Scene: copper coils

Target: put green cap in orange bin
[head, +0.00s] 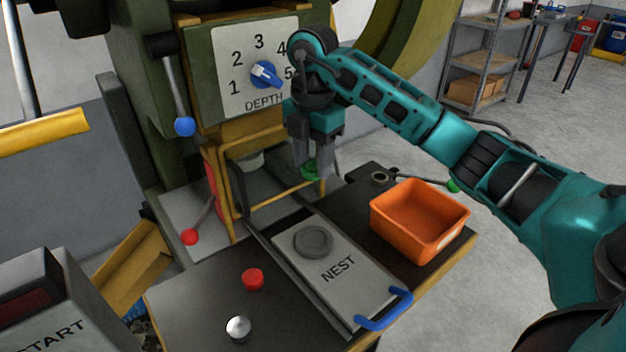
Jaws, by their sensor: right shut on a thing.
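My right gripper (312,165) points down in front of the machine, to the left of the orange bin. It is shut on the green cap (310,171), which shows as a small green piece at the fingertips; the fingers hide part of it. The orange bin (418,240) stands upright on the right part of the dark bench top, and its visible inside is empty. The cap is apart from the bin, behind and left of it. My left gripper does not show.
A grey NEST plate (345,285) with a round disc and blue handle (385,311) lies left of the bin. A red cap (253,279) and a silver knob (239,327) are at the front left.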

